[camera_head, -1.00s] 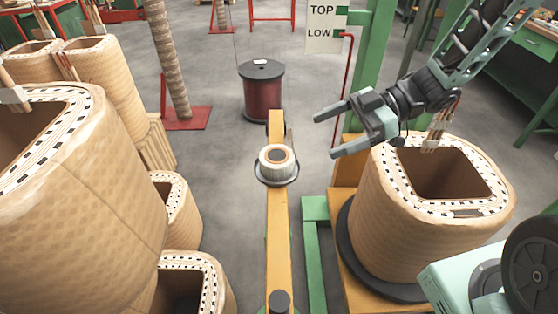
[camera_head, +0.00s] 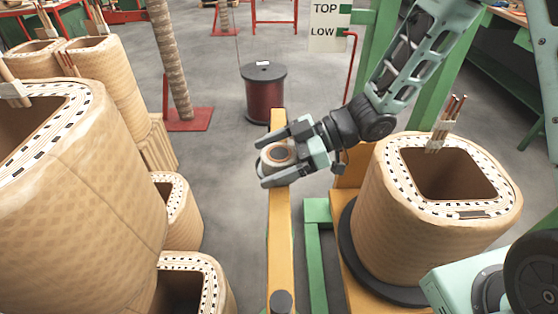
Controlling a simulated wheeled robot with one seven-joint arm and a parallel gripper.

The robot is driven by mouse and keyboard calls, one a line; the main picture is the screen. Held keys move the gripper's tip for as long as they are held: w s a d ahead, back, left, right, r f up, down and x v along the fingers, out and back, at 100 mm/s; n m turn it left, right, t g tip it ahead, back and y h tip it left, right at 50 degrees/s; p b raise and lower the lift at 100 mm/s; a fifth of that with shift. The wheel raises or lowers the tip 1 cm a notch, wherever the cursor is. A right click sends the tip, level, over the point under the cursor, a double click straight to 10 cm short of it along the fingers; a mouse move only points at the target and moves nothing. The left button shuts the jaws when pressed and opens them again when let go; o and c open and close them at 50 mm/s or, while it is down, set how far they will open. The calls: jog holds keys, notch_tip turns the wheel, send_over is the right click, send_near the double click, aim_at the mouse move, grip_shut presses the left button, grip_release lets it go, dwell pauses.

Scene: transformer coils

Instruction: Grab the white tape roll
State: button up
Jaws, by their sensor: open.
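The white tape roll (camera_head: 275,158) sits on a dark round holder on the yellow beam (camera_head: 281,235), near the middle of the head view. Its round top with a dark centre shows. My gripper (camera_head: 262,164) reaches in from the right, with one finger on the far side of the roll and one on the near side. The jaws are open around the roll. I cannot tell whether either finger touches it. Part of the roll's right side is hidden by my gripper.
A large coil (camera_head: 440,215) stands on a dark round base at the right, below my arm. Several coils (camera_head: 75,190) crowd the left. A dark red spool (camera_head: 264,95) stands on the floor behind the beam. A green post (camera_head: 372,60) rises behind my arm.

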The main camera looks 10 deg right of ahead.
jog(key=shift+a, duration=0.2)
jog(key=c, duration=1.1)
